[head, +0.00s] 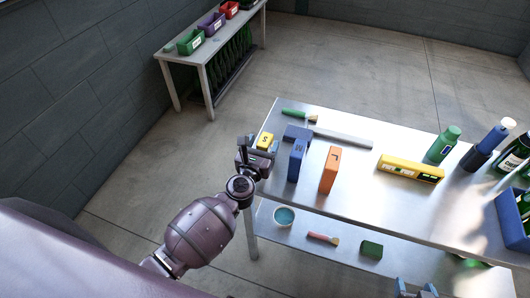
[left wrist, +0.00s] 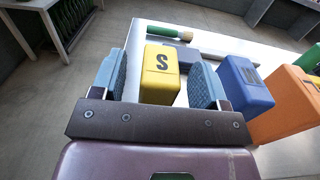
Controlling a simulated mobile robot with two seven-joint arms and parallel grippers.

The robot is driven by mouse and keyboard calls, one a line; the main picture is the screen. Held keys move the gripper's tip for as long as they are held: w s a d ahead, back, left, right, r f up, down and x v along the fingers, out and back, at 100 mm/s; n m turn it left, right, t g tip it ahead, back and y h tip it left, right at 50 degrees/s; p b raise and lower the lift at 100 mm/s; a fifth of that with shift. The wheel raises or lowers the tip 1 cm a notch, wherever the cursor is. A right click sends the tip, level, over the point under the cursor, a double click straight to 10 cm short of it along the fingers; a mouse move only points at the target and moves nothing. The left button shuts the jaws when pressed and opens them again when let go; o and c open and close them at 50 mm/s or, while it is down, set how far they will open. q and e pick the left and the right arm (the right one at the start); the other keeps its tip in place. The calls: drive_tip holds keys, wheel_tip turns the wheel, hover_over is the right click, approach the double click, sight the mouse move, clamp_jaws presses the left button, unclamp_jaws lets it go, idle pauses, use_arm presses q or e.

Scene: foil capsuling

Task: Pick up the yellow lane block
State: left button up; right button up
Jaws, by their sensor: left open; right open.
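The yellow lane block (head: 265,141) stands at the left end of the metal table, marked with a black S. In the left wrist view the yellow block (left wrist: 160,75) sits between the two blue-grey fingers of my left gripper (left wrist: 157,82). Those fingers are open, one on each side, with a visible gap on the right; contact on the left is unclear. In the head view my left gripper (head: 257,149) partly covers the block. My right gripper (head: 416,291) shows only its open fingertips at the bottom edge, away from the block.
A blue block (head: 297,161) and an orange block (head: 329,170) stand just right of the yellow one. A green-handled brush (head: 298,114) lies behind. A lower shelf holds a blue-filled pot (head: 284,216).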

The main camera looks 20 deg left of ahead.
use_arm(q)
drive_tip(key=shift+w, duration=1.3)
clamp_jaws()
